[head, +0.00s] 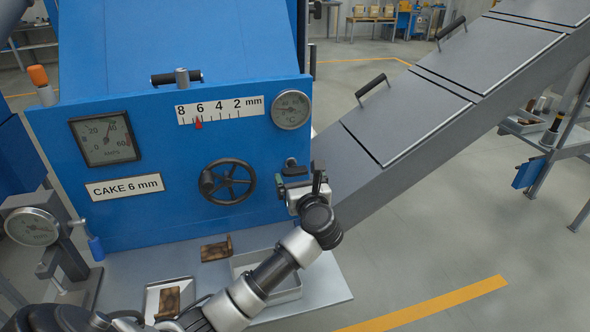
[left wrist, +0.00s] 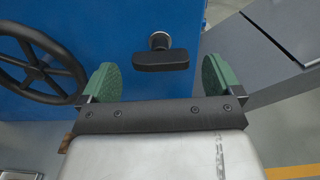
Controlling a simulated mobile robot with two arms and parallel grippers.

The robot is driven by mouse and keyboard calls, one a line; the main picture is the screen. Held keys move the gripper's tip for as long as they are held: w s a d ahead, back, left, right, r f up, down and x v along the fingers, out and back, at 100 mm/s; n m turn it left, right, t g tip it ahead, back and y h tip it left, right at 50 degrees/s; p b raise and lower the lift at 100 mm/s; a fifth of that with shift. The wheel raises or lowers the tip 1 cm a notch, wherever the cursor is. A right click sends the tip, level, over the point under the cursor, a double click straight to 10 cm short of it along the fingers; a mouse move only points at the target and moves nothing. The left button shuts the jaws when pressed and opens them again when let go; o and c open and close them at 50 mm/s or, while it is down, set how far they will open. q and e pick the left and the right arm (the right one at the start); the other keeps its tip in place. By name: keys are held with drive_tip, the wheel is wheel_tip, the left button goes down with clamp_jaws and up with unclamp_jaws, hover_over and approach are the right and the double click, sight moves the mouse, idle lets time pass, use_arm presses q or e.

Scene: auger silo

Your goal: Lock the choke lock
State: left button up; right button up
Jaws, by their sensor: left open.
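The choke lock looks to be a black T-shaped handle (left wrist: 160,62) on a short round shaft on the blue panel, its bar roughly level. In the head view its dark handle (head: 292,168) shows just above my left gripper (head: 294,183), partly hidden by it. In the left wrist view my left gripper (left wrist: 160,80) is open, its two green pads wide apart. The handle lies ahead of the gap between the pads, with nothing held. I cannot tell how far the pads are from it. My right gripper is out of view.
A black handwheel (head: 228,181) sits left of the lock; it also shows in the left wrist view (left wrist: 40,62). A scale (head: 220,110) with a red pointer and a round gauge (head: 291,110) are above. A grey sloping chute (head: 390,150) runs close on the right.

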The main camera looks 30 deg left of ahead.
sight(297, 174)
use_arm(q)
drive_tip(key=shift+x, duration=1.75)
drive_tip(key=c, duration=0.9)
